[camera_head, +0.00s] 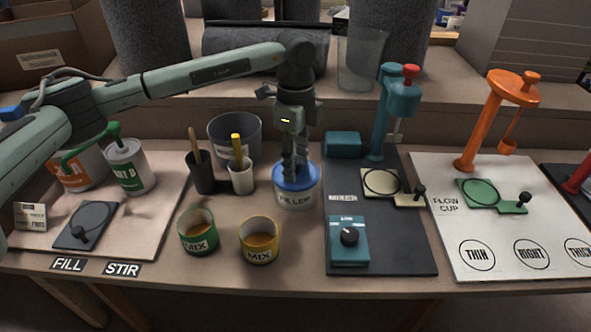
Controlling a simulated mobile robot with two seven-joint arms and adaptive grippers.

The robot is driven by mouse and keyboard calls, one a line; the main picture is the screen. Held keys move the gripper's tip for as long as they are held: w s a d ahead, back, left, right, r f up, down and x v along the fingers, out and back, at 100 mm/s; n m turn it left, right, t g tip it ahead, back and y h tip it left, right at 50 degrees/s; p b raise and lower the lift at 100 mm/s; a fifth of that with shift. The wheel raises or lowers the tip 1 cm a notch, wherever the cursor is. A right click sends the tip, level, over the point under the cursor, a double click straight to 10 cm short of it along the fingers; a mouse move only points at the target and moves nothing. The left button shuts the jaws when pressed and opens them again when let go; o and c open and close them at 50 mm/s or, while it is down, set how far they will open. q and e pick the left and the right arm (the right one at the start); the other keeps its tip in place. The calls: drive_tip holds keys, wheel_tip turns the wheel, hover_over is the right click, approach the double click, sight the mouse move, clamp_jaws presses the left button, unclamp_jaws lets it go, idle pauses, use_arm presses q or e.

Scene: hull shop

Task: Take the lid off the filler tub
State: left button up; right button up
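The filler tub (296,198) is a white tub with a "FILLER" label, standing upright near the middle of the bench. Its blue lid (281,179) sits on top of it. My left gripper (295,177) points straight down over the tub, with its fingertips at the middle of the lid. The fingers look close together, but they hide the lid's centre, so I cannot tell whether they are shut on a part of it. My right gripper is not in view.
Green (198,237) and yellow (259,246) mix cups stand in front, left of the tub. A dark cup (203,178) and a white cup (241,180) hold sticks behind them. A grey bucket (222,130) stands behind. The dark mixer board (380,240) lies close on the right.

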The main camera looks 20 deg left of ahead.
use_arm(q)
drive_tip(key=shift+f, duration=0.15)
drive_tip(key=c, duration=0.6)
